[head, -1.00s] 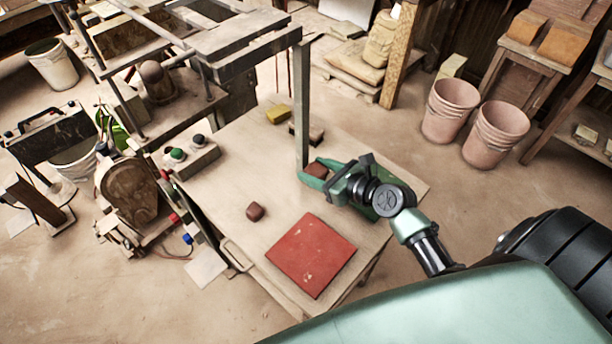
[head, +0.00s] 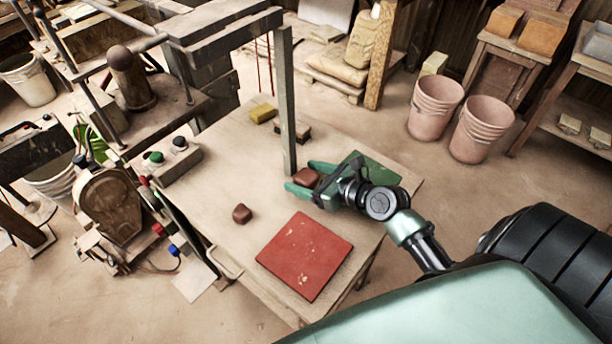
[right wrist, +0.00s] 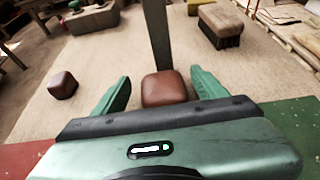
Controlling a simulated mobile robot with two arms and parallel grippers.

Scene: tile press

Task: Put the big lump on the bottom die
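The big lump (head: 307,175), a reddish-brown rounded block, rests on the table beside the foot of the upright post. My right gripper (head: 303,184) is low at the table with its fingers on either side of the lump. In the right wrist view the lump (right wrist: 165,88) sits between the two open fingers (right wrist: 160,92), with a gap on each side. A smaller brown lump (head: 241,213) lies to the left on the table; it also shows in the right wrist view (right wrist: 62,84). The press (head: 165,112) stands at upper left. I cannot clearly make out its bottom die. My left gripper is out of view.
A grey upright post (head: 286,100) stands close behind the big lump. A red mat (head: 304,256) and a green mat (head: 375,168) lie on the table (head: 215,175). A yellow block (head: 263,113), a brush (head: 293,131) and a button box (head: 168,164) are farther back.

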